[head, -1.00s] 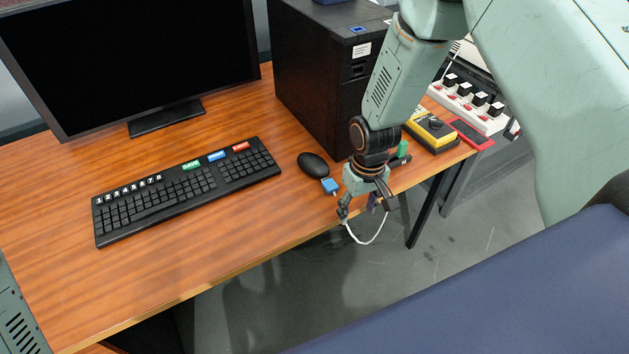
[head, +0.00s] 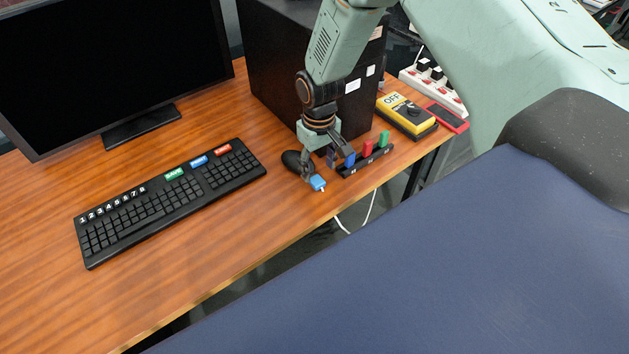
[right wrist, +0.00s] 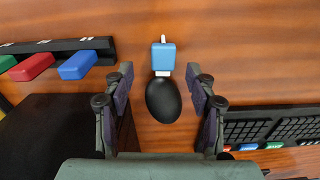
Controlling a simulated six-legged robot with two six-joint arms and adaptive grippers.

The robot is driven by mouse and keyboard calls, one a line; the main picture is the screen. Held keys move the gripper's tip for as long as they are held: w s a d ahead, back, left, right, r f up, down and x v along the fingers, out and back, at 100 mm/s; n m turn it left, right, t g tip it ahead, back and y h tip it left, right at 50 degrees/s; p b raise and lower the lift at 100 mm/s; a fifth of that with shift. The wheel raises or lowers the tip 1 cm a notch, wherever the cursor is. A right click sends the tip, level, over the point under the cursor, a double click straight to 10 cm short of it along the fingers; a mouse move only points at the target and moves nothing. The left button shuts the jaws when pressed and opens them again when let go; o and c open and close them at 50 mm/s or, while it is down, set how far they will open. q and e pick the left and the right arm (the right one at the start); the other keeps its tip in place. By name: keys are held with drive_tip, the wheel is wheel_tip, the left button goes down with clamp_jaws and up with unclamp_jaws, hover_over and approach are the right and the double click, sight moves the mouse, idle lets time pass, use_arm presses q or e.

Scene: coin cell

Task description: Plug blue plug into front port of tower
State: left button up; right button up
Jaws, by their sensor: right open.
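The blue plug (head: 317,182) lies on the desk near its front edge, beside the black mouse (head: 290,160). A short white end sticks out of it. My right gripper (head: 318,167) is open just above the plug and mouse. In the right wrist view the plug (right wrist: 163,57) sits in line with the gap between the open fingers (right wrist: 160,74), apart from both, with the mouse (right wrist: 163,100) nearer the palm. The black tower (head: 275,60) stands behind my arm. I cannot make out its front port. My left gripper is not in view.
A black holder (head: 375,161) with blue, red and green sticks lies right of my gripper. A keyboard (head: 170,200) and monitor (head: 110,60) are to the left. A yellow switch box (head: 405,110) stands at right. A white cable (head: 372,208) hangs past the desk edge.

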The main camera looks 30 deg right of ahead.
sight(317, 181)
drive_tip(key=f, duration=0.2)
drive_tip(key=shift+s+a+f, duration=0.15)
drive_tip(key=shift+s+f, duration=0.1)
drive_tip(key=shift+f, duration=0.1)
drive_tip(key=shift+a+f, duration=0.15)
drive_tip(key=shift+f, duration=0.25)
drive_tip(key=shift+w, duration=0.1)
drive_tip(key=shift+c, duration=0.5)
drive_tip(key=c, duration=0.9)
drive_tip(key=shift+c, duration=0.2)
